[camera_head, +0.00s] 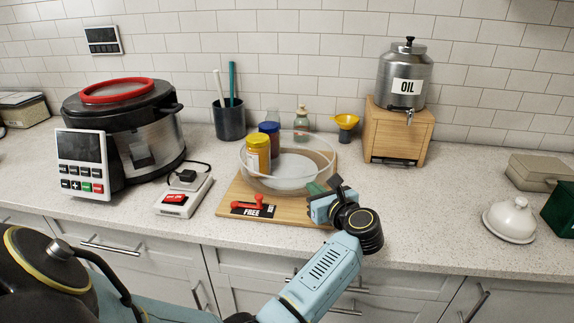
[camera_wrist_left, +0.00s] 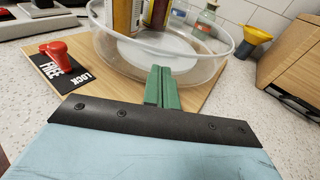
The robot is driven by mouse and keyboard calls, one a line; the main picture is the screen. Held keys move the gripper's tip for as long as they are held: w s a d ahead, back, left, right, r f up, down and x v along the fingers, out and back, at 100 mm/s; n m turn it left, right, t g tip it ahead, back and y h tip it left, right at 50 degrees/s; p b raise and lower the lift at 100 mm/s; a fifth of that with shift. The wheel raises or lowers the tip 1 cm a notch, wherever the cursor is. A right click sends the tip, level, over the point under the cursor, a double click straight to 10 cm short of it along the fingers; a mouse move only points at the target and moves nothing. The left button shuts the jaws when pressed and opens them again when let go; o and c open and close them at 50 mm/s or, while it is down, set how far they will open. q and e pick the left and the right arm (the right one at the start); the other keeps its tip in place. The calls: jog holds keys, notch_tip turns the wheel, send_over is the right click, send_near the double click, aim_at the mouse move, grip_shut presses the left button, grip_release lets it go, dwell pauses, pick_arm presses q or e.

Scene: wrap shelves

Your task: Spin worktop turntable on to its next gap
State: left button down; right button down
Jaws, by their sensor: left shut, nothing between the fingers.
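The turntable is a clear round tray (camera_head: 245,172) on a wooden board (camera_head: 226,198). A yellow-lidded jar (camera_head: 258,155) and a blue-lidded jar (camera_head: 270,128) stand in its left part; the right part looks empty. A red lever (camera_head: 250,204) sits at the board's front left by a black FREE/LOCK label (camera_wrist_left: 66,74); FREE is readable in the head view. My left gripper (camera_head: 318,188) is at the tray's near right rim, its green fingers (camera_wrist_left: 162,88) shut together and empty. They overlap the clear wall; I cannot tell whether they touch it. My right gripper is not in view.
A pressure cooker (camera_head: 150,130) and a red-switch box (camera_head: 186,196) stand to the left. An oil dispenser (camera_head: 405,70) on a wooden stand (camera_head: 398,132) and a yellow funnel (camera_head: 346,121) are behind right. A white butter dish (camera_head: 510,220) is far right, with clear worktop before it.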

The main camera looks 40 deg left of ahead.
pick_arm(q)
jog(key=shift+s+a, duration=0.45)
jog(key=shift+s, duration=0.1)
jog(key=shift+d, duration=0.1)
jog(key=shift+s+f+v, duration=0.1)
jog(key=shift+f+v, duration=0.05)
jog(key=shift+v, duration=0.65)
jog(key=shift+s+f+v, duration=0.1)
jog(key=shift+v, duration=0.7)
jog(key=shift+s+d, duration=0.1)
jog(key=shift+d, duration=0.1)
jog(key=v, duration=0.6)
jog(key=shift+s+d, duration=0.15)
jog(key=shift+d, duration=0.05)
jog(key=shift+s+d+r, duration=0.1)
jog(key=shift+d+r, duration=0.05)
jog(key=shift+d, duration=0.1)
